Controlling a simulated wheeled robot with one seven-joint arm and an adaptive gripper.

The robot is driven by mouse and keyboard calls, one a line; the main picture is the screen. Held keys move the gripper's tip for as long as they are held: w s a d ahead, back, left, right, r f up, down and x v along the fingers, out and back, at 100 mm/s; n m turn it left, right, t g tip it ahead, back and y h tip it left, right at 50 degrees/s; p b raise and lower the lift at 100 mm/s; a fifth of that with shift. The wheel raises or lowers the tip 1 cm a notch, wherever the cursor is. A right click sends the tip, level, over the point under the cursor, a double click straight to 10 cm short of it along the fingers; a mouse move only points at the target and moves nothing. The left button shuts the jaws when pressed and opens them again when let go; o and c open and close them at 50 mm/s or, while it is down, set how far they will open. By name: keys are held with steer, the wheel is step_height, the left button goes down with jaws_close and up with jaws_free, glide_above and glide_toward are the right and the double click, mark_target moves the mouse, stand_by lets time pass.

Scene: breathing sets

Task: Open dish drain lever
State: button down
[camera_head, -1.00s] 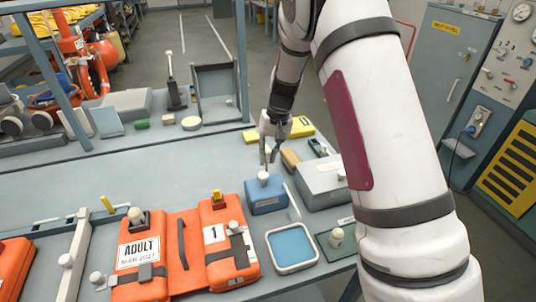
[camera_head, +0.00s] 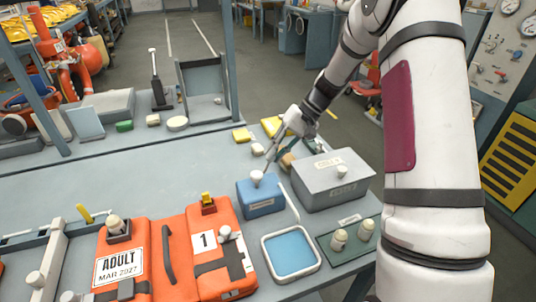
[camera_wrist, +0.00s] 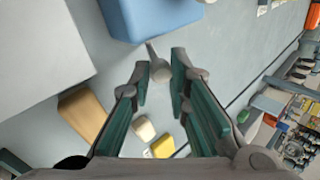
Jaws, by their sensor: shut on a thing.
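The dish (camera_head: 290,253) is a white-rimmed square tray with a blue inside, at the table's front edge. A blue box (camera_head: 262,199) stands just behind it. A pale, knob-ended lever (camera_head: 257,178) shows at the top of this box; that it is the drain lever, I cannot be sure. My gripper (camera_head: 264,166) reaches down to this knob from behind and right. In the wrist view, the lever's round knob (camera_wrist: 159,67) lies between my two fingertips, next to the blue box (camera_wrist: 150,15). The fingers are shut on it, though the contact is hard to see.
A grey lidded box (camera_head: 335,190) stands close right of the blue box. Orange bags (camera_head: 215,262) lie to the left. A green mat (camera_head: 345,250) with small white-capped items is at the right. Yellow blocks (camera_head: 242,135) lie behind. The table's middle left is clear.

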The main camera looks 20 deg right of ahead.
steer(key=shift+d+f+y+b, duration=0.45)
steer(key=shift+d+f, duration=0.2)
steer(key=shift+d, duration=0.35)
steer(key=c, duration=1.5)
jaws_free()
steer(key=v, duration=1.2)
steer(key=shift+w, duration=0.1)
steer(key=shift+c, duration=0.3)
